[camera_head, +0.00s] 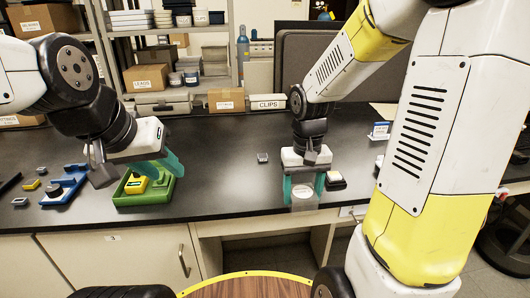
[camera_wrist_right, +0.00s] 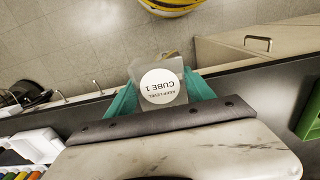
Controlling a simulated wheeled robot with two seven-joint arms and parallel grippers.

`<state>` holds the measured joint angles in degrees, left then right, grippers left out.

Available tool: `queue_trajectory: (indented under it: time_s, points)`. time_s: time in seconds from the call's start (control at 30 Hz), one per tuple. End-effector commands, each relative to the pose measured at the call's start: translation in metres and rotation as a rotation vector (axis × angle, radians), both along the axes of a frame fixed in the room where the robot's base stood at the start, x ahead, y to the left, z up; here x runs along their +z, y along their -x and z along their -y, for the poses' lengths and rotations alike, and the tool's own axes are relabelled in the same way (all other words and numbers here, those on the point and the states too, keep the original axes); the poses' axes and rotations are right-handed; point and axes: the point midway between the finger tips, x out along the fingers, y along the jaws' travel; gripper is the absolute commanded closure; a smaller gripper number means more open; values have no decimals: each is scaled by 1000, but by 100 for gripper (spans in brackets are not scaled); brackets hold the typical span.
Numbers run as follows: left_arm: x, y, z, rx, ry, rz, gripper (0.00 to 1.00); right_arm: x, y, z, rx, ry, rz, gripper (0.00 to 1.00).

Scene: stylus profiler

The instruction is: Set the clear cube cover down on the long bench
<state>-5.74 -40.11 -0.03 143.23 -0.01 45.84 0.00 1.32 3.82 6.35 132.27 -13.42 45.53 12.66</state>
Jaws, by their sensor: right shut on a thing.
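The clear cube cover (camera_head: 304,199) is between the teal fingers of my right gripper (camera_head: 304,188) at the bench's front edge. In the right wrist view the cover (camera_wrist_right: 170,68) has a round white label reading "CUBE 1", and my right gripper (camera_wrist_right: 160,100) is shut on its sides. The cover looks upright; whether its base touches anything is unclear. The long bench (camera_head: 225,165) has a dark top. My left gripper (camera_head: 159,168) has its teal fingers apart, at the green tray (camera_head: 128,200) with a yellow block (camera_head: 136,185) in it.
A small grey block (camera_head: 262,157) lies behind the cover, and a dark, white-topped block (camera_head: 335,180) is close right of my right gripper. Blue fixtures (camera_head: 65,186) and small parts are at left. Boxes, including "CLIPS" (camera_head: 268,102), line the back.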

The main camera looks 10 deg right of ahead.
Motion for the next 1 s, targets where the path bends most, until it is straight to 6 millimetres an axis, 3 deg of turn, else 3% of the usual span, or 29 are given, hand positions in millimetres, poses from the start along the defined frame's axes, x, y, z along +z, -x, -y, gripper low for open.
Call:
queue_trajectory:
  time_s: [0.17,0.6,0.9,1.0]
  points:
    - [0,0,0,0,0,0,64,-3,-23,3,0,0,0,78]
    - [0,0,0,0,0,0,64,-14,-133,4,0,-1,1,78]
    - [0,0,0,0,0,0,64,-15,-159,5,0,0,1,78]
    - [0,0,0,0,0,0,64,-29,-159,5,1,1,-4,78]
